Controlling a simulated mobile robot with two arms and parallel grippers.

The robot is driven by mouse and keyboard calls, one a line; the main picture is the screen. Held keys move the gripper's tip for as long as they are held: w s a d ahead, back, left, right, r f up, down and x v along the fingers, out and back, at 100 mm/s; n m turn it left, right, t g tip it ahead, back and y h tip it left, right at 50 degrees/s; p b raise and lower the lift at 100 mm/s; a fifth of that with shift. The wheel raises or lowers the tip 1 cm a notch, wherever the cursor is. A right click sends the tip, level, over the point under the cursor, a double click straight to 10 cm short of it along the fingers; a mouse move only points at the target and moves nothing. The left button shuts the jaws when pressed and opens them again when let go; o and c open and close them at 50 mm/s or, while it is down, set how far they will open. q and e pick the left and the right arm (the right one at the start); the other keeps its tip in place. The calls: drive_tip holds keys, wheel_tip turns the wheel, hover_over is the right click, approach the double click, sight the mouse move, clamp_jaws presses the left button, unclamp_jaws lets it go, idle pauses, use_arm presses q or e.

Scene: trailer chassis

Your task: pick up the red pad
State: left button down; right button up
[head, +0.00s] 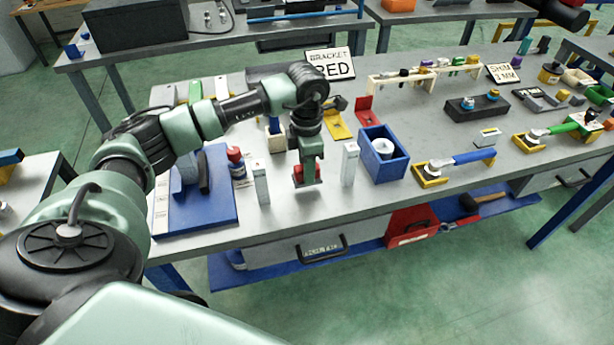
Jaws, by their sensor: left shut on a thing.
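The red pad (306,174) is at the tips of my left gripper (307,170), which points down over the front part of the grey workbench (300,212). The gripper is shut on the pad and covers part of it. I cannot tell whether the pad touches the bench top or hangs just above it. One white post stands on each side of the gripper, the left post (261,184) and the right post (349,164). My right gripper is not in view.
A blue box (384,168) with a white round part stands right of the posts. A blue plate (215,213) and a red-topped bottle (236,162) are to the left. A sign (331,64) reads "BRACKET RED". The bench's front edge is clear.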

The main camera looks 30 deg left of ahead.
use_arm(q)
wheel_tip(320, 180, up, 17)
drive_tip(key=b, duration=0.1)
drive_tip(key=shift+b, duration=0.35)
